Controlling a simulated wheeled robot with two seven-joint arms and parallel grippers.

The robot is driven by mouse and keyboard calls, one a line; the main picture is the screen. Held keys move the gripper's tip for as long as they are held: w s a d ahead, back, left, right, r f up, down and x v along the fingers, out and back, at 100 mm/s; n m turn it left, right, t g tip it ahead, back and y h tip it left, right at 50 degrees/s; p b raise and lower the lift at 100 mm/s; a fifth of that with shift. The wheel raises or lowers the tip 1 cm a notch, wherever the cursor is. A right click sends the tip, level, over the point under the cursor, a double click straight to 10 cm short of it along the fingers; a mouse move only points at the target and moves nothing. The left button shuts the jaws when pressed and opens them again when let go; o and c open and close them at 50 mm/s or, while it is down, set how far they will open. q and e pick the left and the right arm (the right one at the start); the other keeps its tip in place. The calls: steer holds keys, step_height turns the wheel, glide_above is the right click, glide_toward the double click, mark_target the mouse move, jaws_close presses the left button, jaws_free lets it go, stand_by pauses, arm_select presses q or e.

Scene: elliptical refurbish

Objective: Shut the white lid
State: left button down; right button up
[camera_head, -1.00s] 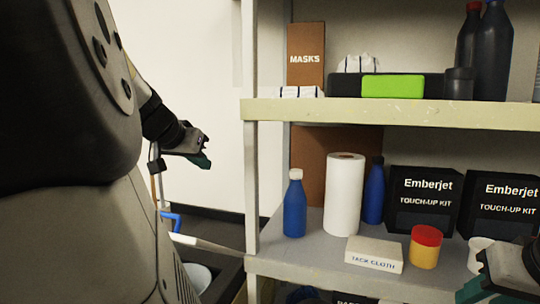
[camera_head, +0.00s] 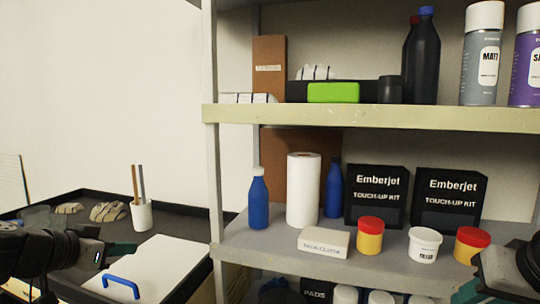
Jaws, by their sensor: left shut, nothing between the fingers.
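The white lid (camera_head: 165,265) is at the lower left, a pale flat panel with a blue handle (camera_head: 122,282) near its front left edge. I cannot tell from this angle whether it lies fully flat or is slightly raised. My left gripper (camera_head: 122,249) is shut and empty, above and behind the handle at the lid's left edge, and I cannot tell if it touches the lid. My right gripper (camera_head: 470,291) is partly cut off at the bottom right, in front of the shelf, far from the lid; its jaw opening is unclear.
A dark counter (camera_head: 90,207) holds a white cup (camera_head: 142,215) with sticks and tan pieces (camera_head: 108,211). The shelf unit (camera_head: 370,118) stands to the right of the lid, its post close to it. The shelves hold bottles, a paper roll (camera_head: 303,190), boxes and jars.

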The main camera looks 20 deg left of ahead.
arm_select(q)
steer(key=shift+s+d+f, duration=0.1)
steer(key=shift+s+f, duration=0.25)
steer(key=shift+f, duration=0.55)
steer(key=shift+s+a+f, duration=0.1)
steer(key=shift+s+f, duration=0.25)
steer(key=shift+f, duration=0.6)
steer(key=shift+s+d+f, duration=0.1)
steer(key=shift+s+f, duration=0.25)
steer(key=shift+f, duration=0.55)
steer(key=shift+r, duration=0.15)
